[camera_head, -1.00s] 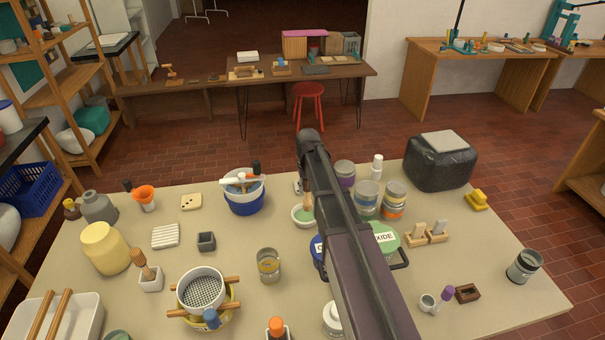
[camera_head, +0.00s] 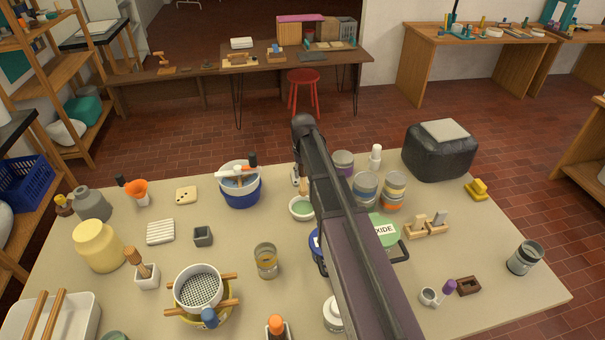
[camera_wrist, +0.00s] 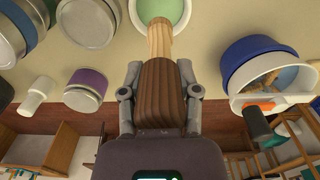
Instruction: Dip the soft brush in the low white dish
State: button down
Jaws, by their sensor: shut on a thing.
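The soft brush (camera_wrist: 160,85) has a ribbed brown wooden handle and pale bristles. My gripper (camera_wrist: 160,72) is shut on its handle in the wrist view, one finger on each side. The bristle end overlaps the near rim of the low white dish (camera_wrist: 137,8), which holds something pale green. I cannot tell whether the bristles touch the contents. In the head view the dish (camera_head: 292,212) sits left of my arm, and a small pale part of the brush (camera_head: 304,187) shows just above it.
A blue-and-white bucket (camera_head: 240,189) with tools across its top stands left of the dish. Several lidded jars (camera_head: 365,188) stand right of my arm. A glass jar (camera_head: 265,261) stands nearer the front. Bare tabletop lies left of the dish.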

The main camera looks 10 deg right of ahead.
aim_at(303, 189)
jog(key=shift+f+n+b, duration=0.15)
jog(key=shift+n, duration=0.95)
jog(key=shift+f+n+b, duration=0.15)
jog(key=shift+n, duration=0.95)
jog(key=shift+f, duration=0.2)
jog(key=shift+f+b, duration=3.55)
jog(key=shift+b, duration=0.2)
jog(key=shift+r, duration=0.1)
jog(key=shift+r+p, duration=3.7)
jog(key=shift+p, duration=0.1)
jog(key=shift+d, duration=0.1)
